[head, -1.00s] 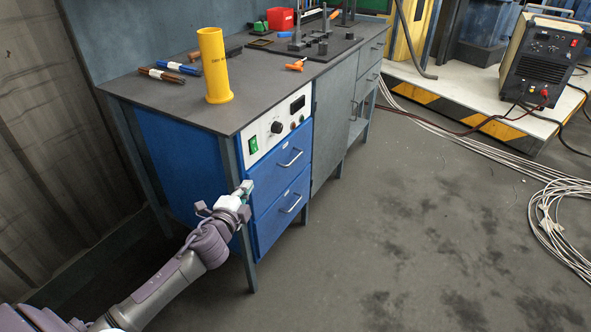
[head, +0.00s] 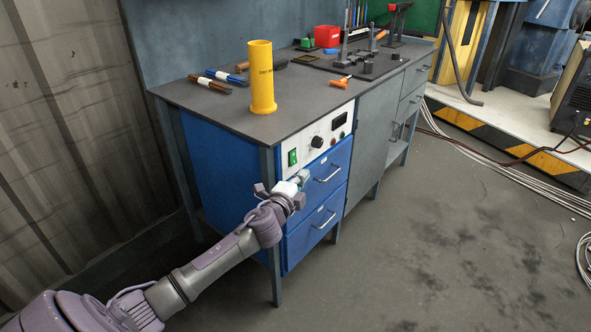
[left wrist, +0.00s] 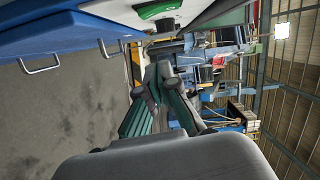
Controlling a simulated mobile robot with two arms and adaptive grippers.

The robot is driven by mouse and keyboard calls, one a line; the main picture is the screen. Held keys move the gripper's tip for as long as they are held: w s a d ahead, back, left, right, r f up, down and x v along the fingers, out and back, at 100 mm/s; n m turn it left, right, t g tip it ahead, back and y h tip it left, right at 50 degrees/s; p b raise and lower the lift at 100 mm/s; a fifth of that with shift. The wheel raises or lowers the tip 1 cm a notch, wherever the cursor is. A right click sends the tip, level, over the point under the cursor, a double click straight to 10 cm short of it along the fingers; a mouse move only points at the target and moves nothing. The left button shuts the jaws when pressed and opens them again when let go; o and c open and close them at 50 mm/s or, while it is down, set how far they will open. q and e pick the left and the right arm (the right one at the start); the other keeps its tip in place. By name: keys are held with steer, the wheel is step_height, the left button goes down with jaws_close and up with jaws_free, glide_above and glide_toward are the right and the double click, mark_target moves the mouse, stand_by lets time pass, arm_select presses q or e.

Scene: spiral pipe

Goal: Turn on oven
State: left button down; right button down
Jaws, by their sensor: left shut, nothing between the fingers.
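The oven's white control panel (head: 325,132) is set in the blue drawer cabinet under the workbench top. It carries a green switch (head: 292,157), a dark round knob (head: 317,142) and a dark display. The green switch (left wrist: 158,10) also shows at the top edge of the left wrist view, close by. My left gripper (head: 302,177) is shut and empty, just below and slightly right of the switch in the head view, in front of the upper drawer. I cannot tell whether it touches anything. Its fingers (left wrist: 163,75) also show in the left wrist view. My right gripper is not in view.
The blue drawers (head: 310,230) have protruding metal handles. A yellow pipe (head: 262,80) stands on the workbench top (head: 215,108), with markers and tools around it. Cables lie by a striped platform edge (head: 510,145).

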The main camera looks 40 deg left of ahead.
mark_target(294, 158)
arm_select(q)
steer(key=shift+w+a+f+b, duration=0.15)
steer(key=shift+w+a+b, duration=0.05)
steer(key=shift+w+a, duration=0.8)
steer(key=shift+w+a+f+b, duration=0.2)
steer(key=shift+w+a, duration=0.45)
steer(key=shift+a, duration=0.55)
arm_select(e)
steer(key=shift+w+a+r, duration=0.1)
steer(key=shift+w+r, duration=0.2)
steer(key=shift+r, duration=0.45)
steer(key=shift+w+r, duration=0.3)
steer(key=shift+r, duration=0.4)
arm_select(q)
steer(key=shift+a+f+m+b, duration=0.2)
steer(key=shift+a+m+b, duration=0.1)
steer(key=shift+b, duration=0.25)
steer(key=shift+r, duration=0.2)
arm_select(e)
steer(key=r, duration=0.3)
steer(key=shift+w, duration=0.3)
